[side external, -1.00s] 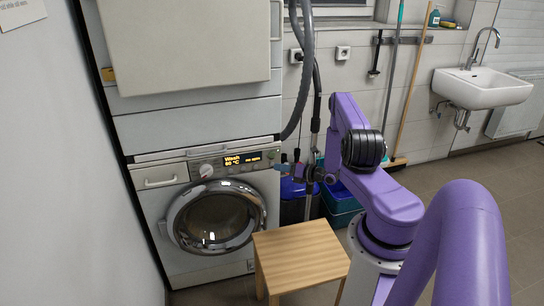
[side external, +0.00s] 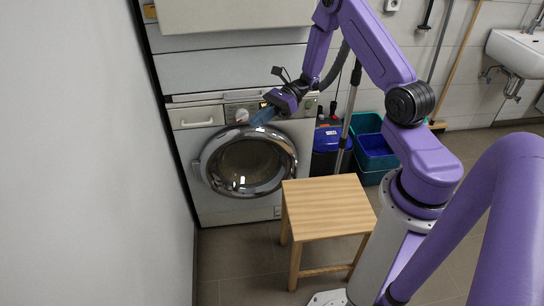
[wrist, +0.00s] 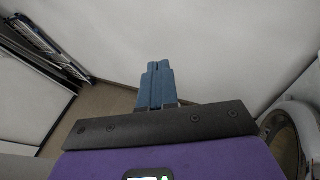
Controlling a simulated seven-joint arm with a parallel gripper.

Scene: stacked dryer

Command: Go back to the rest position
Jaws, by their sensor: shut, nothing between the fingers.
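My gripper (side external: 262,115) is in front of the washing machine (side external: 212,206), near its control panel and the top of its round door. Its blue fingers are shut and empty, and they point left and down. In the wrist view the shut fingers (wrist: 156,84) stand side by side against a pale wall. The round glass door (side external: 248,163) looks closed. A part of its rim also shows at the right of the wrist view (wrist: 285,138). The picture does not clearly tell whether the fingers touch the machine. My gripper hides part of the panel and display.
A large pale panel (side external: 235,12) is above the washer. The left wall (side external: 90,160) is close. A folded rack (wrist: 45,42) shows in the wrist view.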

